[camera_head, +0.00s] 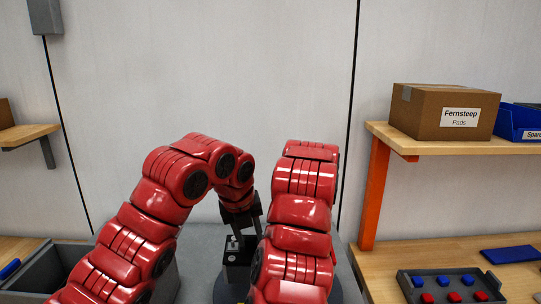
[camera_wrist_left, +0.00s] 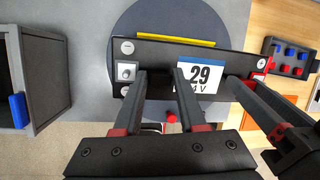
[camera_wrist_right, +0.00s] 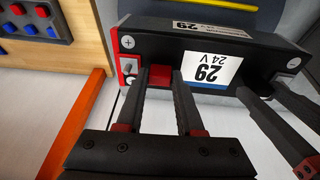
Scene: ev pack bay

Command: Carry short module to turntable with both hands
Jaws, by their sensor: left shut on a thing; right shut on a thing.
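The short module is a black box with a white and blue label "29 24 V", seen in the left wrist view (camera_wrist_left: 160,58) and the right wrist view (camera_wrist_right: 158,38). Its terminal end shows in the head view (camera_head: 238,258). The round grey turntable (camera_wrist_left: 125,28) lies under it; I cannot tell whether they touch. My left gripper (camera_head: 239,226) is shut on the module near its grey terminal end. My right gripper (camera_wrist_right: 160,78) is shut on the module near its red terminal end; in the head view my right arm hides it.
A grey open bin (camera_head: 88,254) stands at left. At right, a wooden bench (camera_head: 385,268) holds a tray (camera_head: 432,286) of red and blue pieces and a blue flat piece (camera_head: 510,254). A shelf (camera_head: 415,145) above holds a cardboard box (camera_head: 428,115) and a blue bin (camera_head: 520,120).

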